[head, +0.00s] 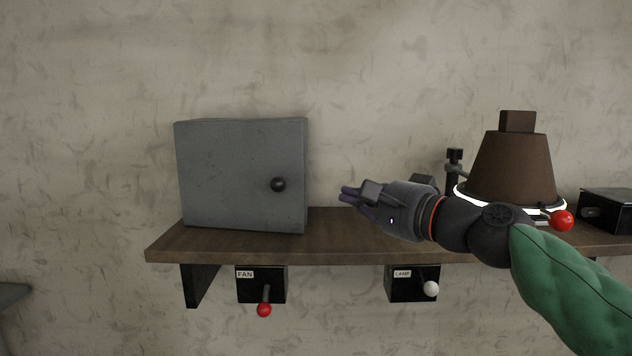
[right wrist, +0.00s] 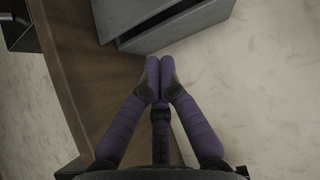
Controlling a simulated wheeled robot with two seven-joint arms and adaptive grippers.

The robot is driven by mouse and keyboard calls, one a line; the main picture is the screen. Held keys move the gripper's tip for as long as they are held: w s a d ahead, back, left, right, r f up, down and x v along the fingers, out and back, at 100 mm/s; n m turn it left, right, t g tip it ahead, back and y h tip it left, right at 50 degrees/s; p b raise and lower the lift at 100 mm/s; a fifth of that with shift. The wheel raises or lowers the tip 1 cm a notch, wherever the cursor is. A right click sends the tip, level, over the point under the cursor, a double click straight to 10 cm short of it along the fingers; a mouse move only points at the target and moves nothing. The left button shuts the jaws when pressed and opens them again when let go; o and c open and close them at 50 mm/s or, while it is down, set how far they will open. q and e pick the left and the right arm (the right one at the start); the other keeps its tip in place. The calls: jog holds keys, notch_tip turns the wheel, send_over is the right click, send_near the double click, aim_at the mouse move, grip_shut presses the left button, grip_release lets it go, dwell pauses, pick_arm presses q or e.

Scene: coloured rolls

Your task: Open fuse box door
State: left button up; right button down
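The grey fuse box (head: 240,165) stands on the left part of a wooden shelf, with a round dark knob (head: 278,184) on the right of its front door. The knob is not visible there. My left gripper is not in view.
The wooden shelf (head: 205,241) carries a brown lamp (head: 512,165) and a black box (head: 607,209) with a red ball knob (head: 562,220) at the right. Below hang the FAN switch (head: 262,284) and the LAMP switch (head: 412,284). The wall behind is bare.

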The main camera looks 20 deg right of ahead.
jog(key=p+x, duration=0.1)
jog(key=x, duration=0.8)
jog(key=shift+w+a+r+m, duration=0.2)
jog(key=shift+a+r+m, duration=0.05)
jog(key=shift+r+m, duration=0.1)
jog(key=shift+p, duration=0.3)
